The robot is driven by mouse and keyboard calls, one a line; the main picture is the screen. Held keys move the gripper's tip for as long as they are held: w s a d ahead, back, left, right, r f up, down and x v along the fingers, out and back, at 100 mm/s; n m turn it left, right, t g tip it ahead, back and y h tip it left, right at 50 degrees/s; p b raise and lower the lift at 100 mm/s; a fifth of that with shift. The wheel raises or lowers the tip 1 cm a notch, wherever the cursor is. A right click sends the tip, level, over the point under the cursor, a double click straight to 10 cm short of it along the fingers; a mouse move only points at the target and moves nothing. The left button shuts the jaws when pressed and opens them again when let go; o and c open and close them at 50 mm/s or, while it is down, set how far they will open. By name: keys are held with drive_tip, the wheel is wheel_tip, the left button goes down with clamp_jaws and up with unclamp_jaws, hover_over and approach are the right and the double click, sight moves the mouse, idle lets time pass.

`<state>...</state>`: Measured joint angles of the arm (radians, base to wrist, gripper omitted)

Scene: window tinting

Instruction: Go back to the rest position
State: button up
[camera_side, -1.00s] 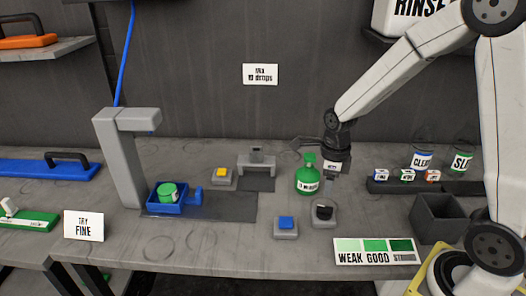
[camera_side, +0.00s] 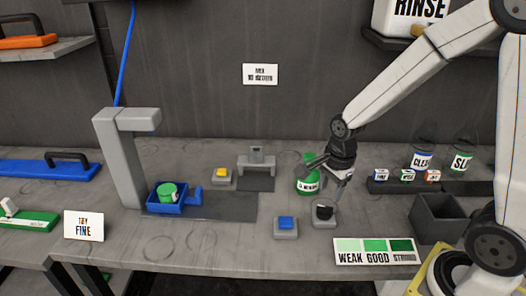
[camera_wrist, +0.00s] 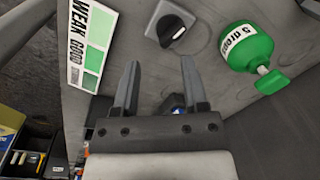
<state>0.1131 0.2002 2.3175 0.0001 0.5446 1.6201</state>
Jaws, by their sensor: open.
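My gripper (camera_side: 318,166) is in front of the green bottle in the side view, above the bench. In the wrist view my gripper (camera_wrist: 160,85) shows two spread dark fingers with nothing held between them. The green bottle (camera_side: 305,186) stands on the bench, its top partly hidden behind my gripper. It also shows in the wrist view (camera_wrist: 245,47), at the upper right and apart from the fingers.
A black knob (camera_side: 324,213) and a blue button (camera_side: 286,225) sit near the bottle. A colour card (camera_side: 375,252) reads WEAK, GOOD and a third word. A grey bin (camera_side: 437,218) stands at right. A blue tray (camera_side: 166,205) holds a green cup (camera_side: 167,191).

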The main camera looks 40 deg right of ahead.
drive_tip(key=s+a+n, duration=0.1)
drive_tip(key=n, duration=0.5)
drive_tip(key=s+a+n+t, duration=0.1)
drive_tip(key=s+n, duration=0.1)
drive_tip(key=n, duration=0.5)
drive_tip(key=s+a+n, duration=0.1)
drive_tip(key=n, duration=0.5)
drive_tip(key=shift+s+a+r+n+t, duration=0.25)
drive_tip(key=shift+a+r+n+t, duration=0.05)
drive_tip(key=shift+a+n, duration=0.1)
